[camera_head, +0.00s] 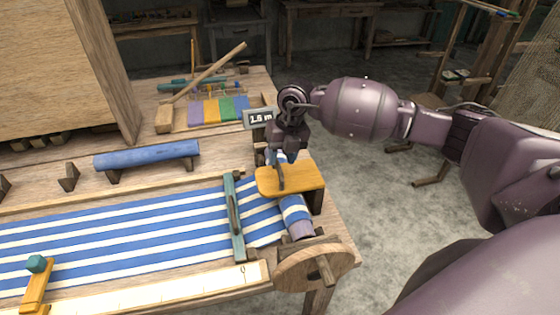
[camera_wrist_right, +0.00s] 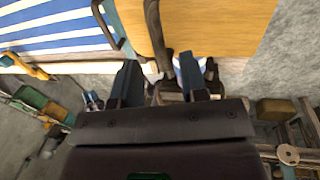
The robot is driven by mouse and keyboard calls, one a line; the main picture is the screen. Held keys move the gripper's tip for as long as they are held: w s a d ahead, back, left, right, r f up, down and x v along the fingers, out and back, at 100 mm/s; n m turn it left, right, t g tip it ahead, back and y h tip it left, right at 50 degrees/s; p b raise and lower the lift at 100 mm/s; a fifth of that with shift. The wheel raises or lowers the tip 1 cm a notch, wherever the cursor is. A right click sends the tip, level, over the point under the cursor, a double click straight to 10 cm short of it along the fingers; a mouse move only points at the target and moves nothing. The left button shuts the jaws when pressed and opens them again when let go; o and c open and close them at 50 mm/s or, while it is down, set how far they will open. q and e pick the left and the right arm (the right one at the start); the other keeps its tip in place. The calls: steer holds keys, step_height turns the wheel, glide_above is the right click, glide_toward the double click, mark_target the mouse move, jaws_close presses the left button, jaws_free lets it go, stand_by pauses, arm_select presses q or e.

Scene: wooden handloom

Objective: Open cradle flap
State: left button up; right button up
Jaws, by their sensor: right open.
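The cradle flap looks to be the yellow-brown wooden board (camera_head: 305,179) at the right end of the loom, lying about flat over the striped cloth roll (camera_head: 295,212). A dark upright handle (camera_head: 281,175) stands on its left part. My right gripper (camera_head: 285,155) is just above the flap, at the handle. In the right wrist view the fingers (camera_wrist_right: 158,80) are apart, with the dark handle (camera_wrist_right: 156,35) between them and the board (camera_wrist_right: 220,25) beyond. I cannot tell whether a finger touches the handle. My left gripper is not in view.
Blue-and-white striped cloth (camera_head: 120,235) stretches across the loom, with a green bar (camera_head: 234,215) across it. A wooden wheel (camera_head: 312,263) sits at the near right corner. A small sign (camera_head: 259,117) stands behind the flap. Bare floor lies to the right.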

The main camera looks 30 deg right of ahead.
steer(key=shift+w+a+f, duration=0.1)
steer(key=shift+a+f, duration=0.1)
steer(key=shift+f, duration=0.95)
steer(key=shift+c, duration=0.3)
jaws_close()
